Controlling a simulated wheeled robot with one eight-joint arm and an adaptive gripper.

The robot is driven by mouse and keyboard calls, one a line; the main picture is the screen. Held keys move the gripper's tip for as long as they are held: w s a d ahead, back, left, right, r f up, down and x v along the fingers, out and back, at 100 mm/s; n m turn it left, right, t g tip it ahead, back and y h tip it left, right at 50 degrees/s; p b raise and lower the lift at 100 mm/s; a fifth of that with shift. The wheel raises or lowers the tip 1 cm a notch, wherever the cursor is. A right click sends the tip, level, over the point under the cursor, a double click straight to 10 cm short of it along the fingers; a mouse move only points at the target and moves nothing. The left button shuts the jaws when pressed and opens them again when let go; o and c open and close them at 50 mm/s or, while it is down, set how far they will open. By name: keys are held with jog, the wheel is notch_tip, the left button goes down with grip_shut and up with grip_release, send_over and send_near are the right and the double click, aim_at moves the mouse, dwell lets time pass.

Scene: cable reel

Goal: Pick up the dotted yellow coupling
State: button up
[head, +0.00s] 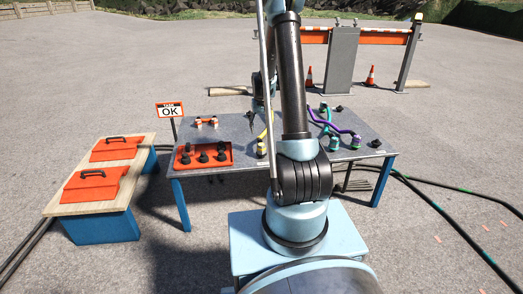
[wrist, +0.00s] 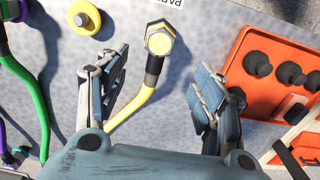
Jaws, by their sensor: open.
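The yellow coupling (wrist: 159,42) shows in the wrist view at top centre, with a dark collar and a yellow cable (wrist: 130,98) running from it. Its face is a yellow ring with a hexagonal shape; I cannot make out dots clearly. In the head view it is a small yellow and black piece (head: 261,149) near the table's front edge. My gripper (wrist: 158,85) is open, its fingers to either side of the cable, with the coupling beyond the fingertips. Nothing is between the fingers except the cable below or between them; its height is unclear. In the head view my arm partly hides the cable.
An orange tray (head: 178,164) with several black knobs lies to the left on the grey table (head: 235,122). Purple (head: 320,118) and green cables with couplings lie to the right. A wooden bench (head: 140,153) stands left.

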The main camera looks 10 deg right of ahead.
aim_at(261, 144)
jog(key=shift+s+d+f, duration=0.1)
jog(key=shift+d+f, duration=0.05)
jog(key=shift+f, duration=5.7)
jog(key=shift+c, duration=0.6)
jog(key=c, duration=1.1)
